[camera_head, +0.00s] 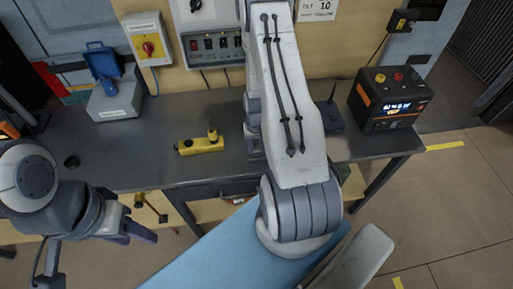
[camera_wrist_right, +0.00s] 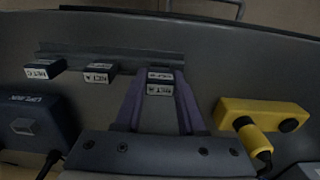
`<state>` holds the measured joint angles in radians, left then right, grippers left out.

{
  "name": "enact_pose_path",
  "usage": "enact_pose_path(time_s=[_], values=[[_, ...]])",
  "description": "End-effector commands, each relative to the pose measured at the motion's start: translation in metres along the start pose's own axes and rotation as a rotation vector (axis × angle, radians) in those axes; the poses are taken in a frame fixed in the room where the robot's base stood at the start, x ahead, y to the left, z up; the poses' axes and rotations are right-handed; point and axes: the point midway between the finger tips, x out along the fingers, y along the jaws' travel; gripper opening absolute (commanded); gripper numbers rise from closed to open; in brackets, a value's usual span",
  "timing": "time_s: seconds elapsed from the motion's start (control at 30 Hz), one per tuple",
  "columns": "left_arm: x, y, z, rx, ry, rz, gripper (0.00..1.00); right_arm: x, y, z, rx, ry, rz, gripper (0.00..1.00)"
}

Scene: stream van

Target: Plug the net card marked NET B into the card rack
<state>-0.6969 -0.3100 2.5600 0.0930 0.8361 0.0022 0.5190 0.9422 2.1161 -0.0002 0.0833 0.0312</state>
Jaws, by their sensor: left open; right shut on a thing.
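In the right wrist view, my right gripper (camera_wrist_right: 160,90) has its purple fingers closed on a small dark card with a white label (camera_wrist_right: 160,89), taken as NET B; the print is upside down and hard to read. A second white label shows just beyond it. Cards labelled NET A (camera_wrist_right: 98,73) and NET C (camera_wrist_right: 43,69) sit to the left, along a long dark grey strip (camera_wrist_right: 110,54), perhaps the card rack. I cannot tell whether the held card touches the strip. My right arm hides this area in the head view. My left gripper (camera_head: 136,219) is open and empty, off the bench's front edge.
A yellow box with a plug (camera_head: 200,145) lies left of my right arm; it also shows in the wrist view (camera_wrist_right: 262,113). A dark blue box marked UPLINK (camera_wrist_right: 30,122) is at the wrist view's left. A power unit (camera_head: 390,100) stands on the bench's right end.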

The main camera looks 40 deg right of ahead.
Motion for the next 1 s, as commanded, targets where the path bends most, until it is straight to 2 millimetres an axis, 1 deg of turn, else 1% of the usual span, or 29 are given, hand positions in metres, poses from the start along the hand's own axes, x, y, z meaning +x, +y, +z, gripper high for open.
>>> enact_pose_path(time_s=[0.63,0.67,0.7,0.73,1.0], values=[[0.012,-0.001,0.001,0.0,0.0,0.0,0.5,0.015,0.0,0.0,0.0,0.0,0.0,0.0],[0.011,-0.001,0.001,0.0,0.0,0.0,0.5,0.014,0.0,0.0,0.0,0.001,0.0,0.46],[0.011,-0.001,0.001,0.0,0.0,0.0,0.5,0.014,0.0,0.0,0.0,0.001,0.0,0.62],[0.011,-0.001,0.001,0.0,0.0,0.0,0.5,0.014,0.0,0.0,0.0,0.001,0.0,0.73],[0.011,-0.001,0.001,0.001,0.0,0.0,0.5,0.014,0.0,0.0,0.0,0.0,0.0,0.74]])
